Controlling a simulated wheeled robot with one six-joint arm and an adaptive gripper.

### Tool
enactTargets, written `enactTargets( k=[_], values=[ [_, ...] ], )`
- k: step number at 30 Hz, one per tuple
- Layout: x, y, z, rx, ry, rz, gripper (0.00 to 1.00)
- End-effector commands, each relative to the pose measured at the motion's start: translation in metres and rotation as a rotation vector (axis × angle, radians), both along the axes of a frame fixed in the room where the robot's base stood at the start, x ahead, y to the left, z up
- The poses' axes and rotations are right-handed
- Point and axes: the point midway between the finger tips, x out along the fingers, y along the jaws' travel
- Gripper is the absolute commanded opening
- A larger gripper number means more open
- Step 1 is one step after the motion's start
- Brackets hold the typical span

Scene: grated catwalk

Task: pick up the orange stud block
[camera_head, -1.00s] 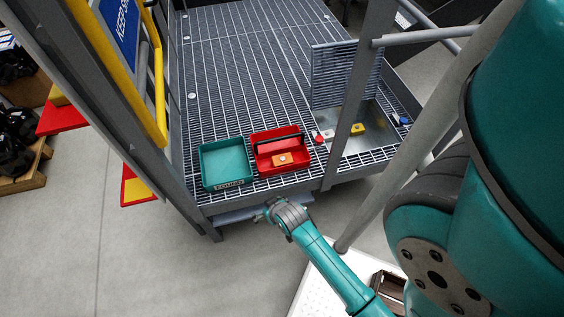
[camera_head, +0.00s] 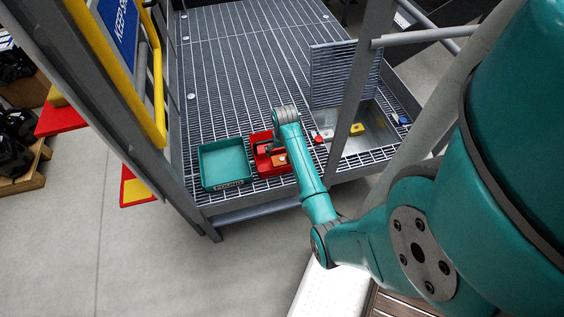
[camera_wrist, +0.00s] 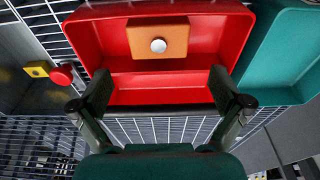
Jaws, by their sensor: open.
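The orange stud block (camera_wrist: 158,38) lies in the red toolbox (camera_wrist: 91,46), with a pale round stud on its top; in the wrist view it is at the top centre. It also shows in the head view (camera_head: 280,160), partly behind my arm. The block is beyond the fingertips. In the head view my arm hides the gripper.
A teal tray (camera_head: 224,146) stands left of the toolbox on the grating. An upright grate panel (camera_head: 335,75) stands behind.

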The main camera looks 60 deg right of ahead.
Motion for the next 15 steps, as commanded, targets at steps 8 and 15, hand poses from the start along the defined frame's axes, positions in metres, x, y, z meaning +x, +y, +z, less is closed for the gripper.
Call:
enactTargets(
  k=[8, 15],
  values=[
    [0.003, -0.003, -0.033, 0.000, 0.000, 0.001, 1.00],
    [0.003, -0.005, -0.054, 0.001, 0.001, 0.001, 1.00]
  ],
)
